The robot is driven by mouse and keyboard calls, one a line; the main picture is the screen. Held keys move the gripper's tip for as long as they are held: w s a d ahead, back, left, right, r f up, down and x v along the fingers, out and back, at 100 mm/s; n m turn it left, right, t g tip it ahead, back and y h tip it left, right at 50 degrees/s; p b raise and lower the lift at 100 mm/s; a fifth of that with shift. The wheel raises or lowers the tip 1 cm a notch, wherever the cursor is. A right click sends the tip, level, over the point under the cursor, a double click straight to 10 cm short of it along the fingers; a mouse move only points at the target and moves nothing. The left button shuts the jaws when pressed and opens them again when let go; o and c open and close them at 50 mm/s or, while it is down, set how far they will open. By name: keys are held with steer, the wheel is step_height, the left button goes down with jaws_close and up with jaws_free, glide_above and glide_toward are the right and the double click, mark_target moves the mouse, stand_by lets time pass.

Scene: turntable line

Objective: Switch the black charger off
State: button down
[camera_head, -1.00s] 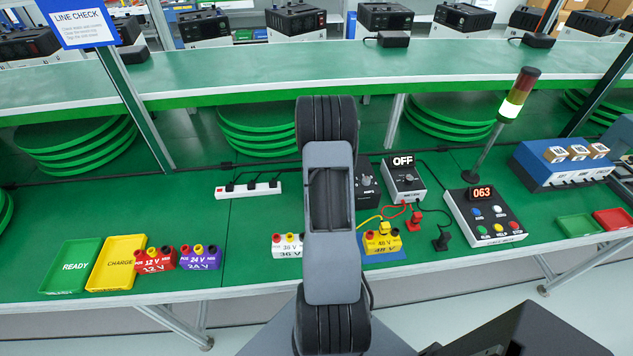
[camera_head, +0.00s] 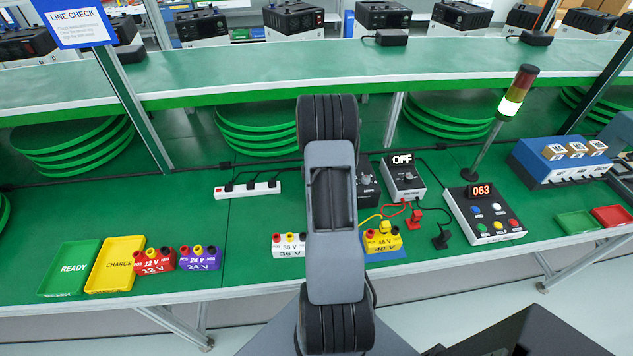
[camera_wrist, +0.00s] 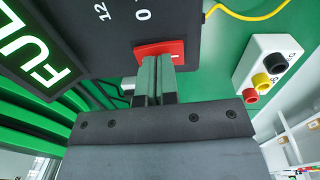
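The black charger (camera_wrist: 105,40) fills the upper left of the wrist view, with a lit green display (camera_wrist: 38,60) reading "FUL", cut off by the frame edge. A red rocker switch (camera_wrist: 172,47) is on its face. My gripper (camera_wrist: 154,60) has its two fingers together, tips over the lower edge of the switch; I cannot tell whether they press it. In the head view the black charger (camera_head: 368,187) is mostly hidden behind my arm; only its right side with a knob shows.
A second unit (camera_head: 404,180) reading "OFF" stands to the right, with red and black leads. A white 36 V battery (camera_head: 288,247) and a yellow 48 V battery (camera_head: 382,241) stand in front. A button box (camera_head: 485,222) and a lamp post (camera_head: 518,92) are farther right.

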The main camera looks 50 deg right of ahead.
steer(key=shift+s+a+r, duration=0.1)
steer(key=shift+s+a, duration=0.05)
steer(key=shift+s, duration=0.05)
steer(key=shift+r, duration=0.15)
steer(key=shift+r+p, duration=0.3)
step_height(320, 180, up, 13)
steer(key=s+a, duration=0.1)
steer(key=shift+s, duration=0.2)
stand_by(0.4)
